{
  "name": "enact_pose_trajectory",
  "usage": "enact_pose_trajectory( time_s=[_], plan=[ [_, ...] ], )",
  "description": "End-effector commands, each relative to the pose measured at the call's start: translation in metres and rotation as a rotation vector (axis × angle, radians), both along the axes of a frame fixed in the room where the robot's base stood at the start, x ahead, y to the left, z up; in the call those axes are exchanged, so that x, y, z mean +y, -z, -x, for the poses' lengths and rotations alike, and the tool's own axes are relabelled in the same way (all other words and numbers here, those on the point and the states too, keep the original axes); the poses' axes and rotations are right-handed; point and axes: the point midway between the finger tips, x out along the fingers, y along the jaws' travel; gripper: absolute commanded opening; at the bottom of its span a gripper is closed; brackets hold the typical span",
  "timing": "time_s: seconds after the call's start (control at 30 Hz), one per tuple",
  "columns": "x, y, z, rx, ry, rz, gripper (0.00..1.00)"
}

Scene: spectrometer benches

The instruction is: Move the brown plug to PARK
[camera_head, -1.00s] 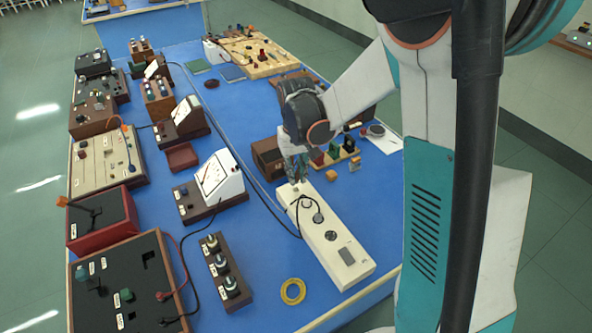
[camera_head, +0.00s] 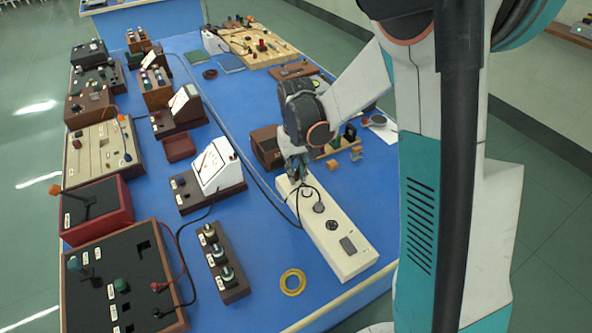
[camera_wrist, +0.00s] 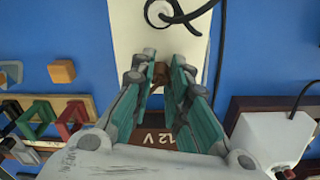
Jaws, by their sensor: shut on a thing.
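My gripper (camera_head: 300,172) is at the far end of the cream box (camera_head: 341,255), pointing down. In the wrist view its teal fingers (camera_wrist: 161,82) are closed on a small brown piece, which looks like the brown plug (camera_wrist: 160,73). The plug is mostly hidden by the fingers. The cream box (camera_wrist: 125,35) lies just beyond it; I cannot tell whether the plug touches the box. A round black-and-cream fitting with a black cable (camera_wrist: 158,13) sits on the box. I cannot read a PARK label in either view.
A brown box marked 12 V (camera_wrist: 158,139) lies under the fingers. A rack of coloured frames (camera_wrist: 75,114) and a white block (camera_wrist: 270,138) flank it. A black cable (camera_head: 289,213) loops beside the cream box. A yellow ring (camera_head: 293,282) lies on clear blue bench.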

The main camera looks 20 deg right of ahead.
Motion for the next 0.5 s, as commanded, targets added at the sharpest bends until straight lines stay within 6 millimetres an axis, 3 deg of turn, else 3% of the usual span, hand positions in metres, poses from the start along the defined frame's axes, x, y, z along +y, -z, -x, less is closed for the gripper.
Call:
enact_pose_trajectory(
  time_s=[0.13, 0.17, 0.27, 0.5],
  plan=[
    [0.0, -0.0002, 0.0, 0.0, 0.0, 0.0, 0.0],
    [0.0, -0.0003, 0.0, 0.0, 0.0, 0.0, 0.17],
    [0.0, -0.0003, 0.0, 0.0, 0.0, 0.0, 0.39],
    [0.0, -0.0002, 0.0, 0.0, 0.0, 0.0, 0.39]
  ],
)
